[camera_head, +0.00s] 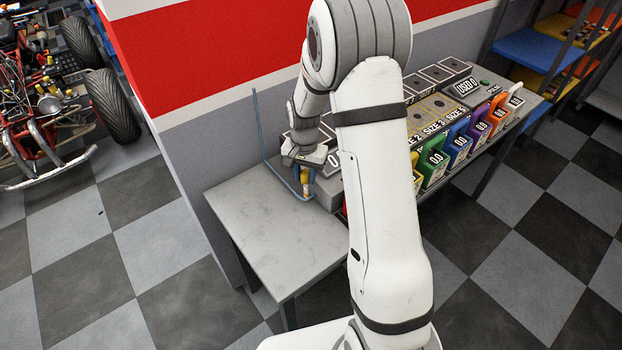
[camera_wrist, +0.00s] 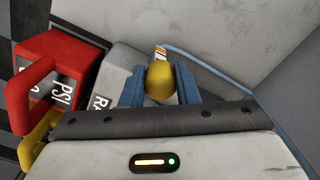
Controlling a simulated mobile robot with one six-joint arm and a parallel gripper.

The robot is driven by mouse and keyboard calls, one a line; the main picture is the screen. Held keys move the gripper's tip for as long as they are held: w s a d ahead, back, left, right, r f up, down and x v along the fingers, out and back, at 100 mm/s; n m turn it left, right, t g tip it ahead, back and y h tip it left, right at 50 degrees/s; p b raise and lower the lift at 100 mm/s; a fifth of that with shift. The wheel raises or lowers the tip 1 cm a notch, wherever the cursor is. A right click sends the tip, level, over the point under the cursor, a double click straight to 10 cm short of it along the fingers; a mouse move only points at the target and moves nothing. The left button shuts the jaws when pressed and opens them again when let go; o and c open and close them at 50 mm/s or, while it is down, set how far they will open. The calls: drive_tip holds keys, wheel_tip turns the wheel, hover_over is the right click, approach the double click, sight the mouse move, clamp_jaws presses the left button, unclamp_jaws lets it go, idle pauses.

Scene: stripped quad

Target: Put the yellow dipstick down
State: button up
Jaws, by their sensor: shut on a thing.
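My gripper (camera_wrist: 160,88) is shut on the yellow dipstick (camera_wrist: 160,80); its rounded yellow end sits between the two blue fingers in the wrist view. In the head view the dipstick (camera_head: 304,180) shows as a small yellow piece under my gripper (camera_head: 303,176). It is over the far right part of the grey table, close to a grey block. I cannot tell whether its lower end touches anything. My arm hides part of the bench to the right.
The bare grey table (camera_head: 270,235) has free room in front. A thin blue rod (camera_head: 257,125) bends around near my gripper. A red labelled block with a handle (camera_wrist: 62,70) stands at the left in the wrist view. Coloured numbered blocks (camera_head: 458,148) line the bench. A red and white wall (camera_head: 215,50) rises behind.

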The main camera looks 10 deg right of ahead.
sight(306, 183)
drive_tip(key=shift+s+d+f+p, duration=0.1)
drive_tip(key=shift+f+p, duration=0.15)
drive_tip(key=shift+f, duration=0.9)
drive_tip(key=shift+s+f+p, duration=0.1)
drive_tip(key=shift+f+p, duration=0.1)
drive_tip(key=shift+f, duration=0.95)
drive_tip(key=shift+f, duration=0.2)
drive_tip(key=o, duration=1)
drive_tip(key=shift+r, duration=0.1)
drive_tip(key=shift+c, duration=0.2)
drive_tip(key=shift+r, duration=0.1)
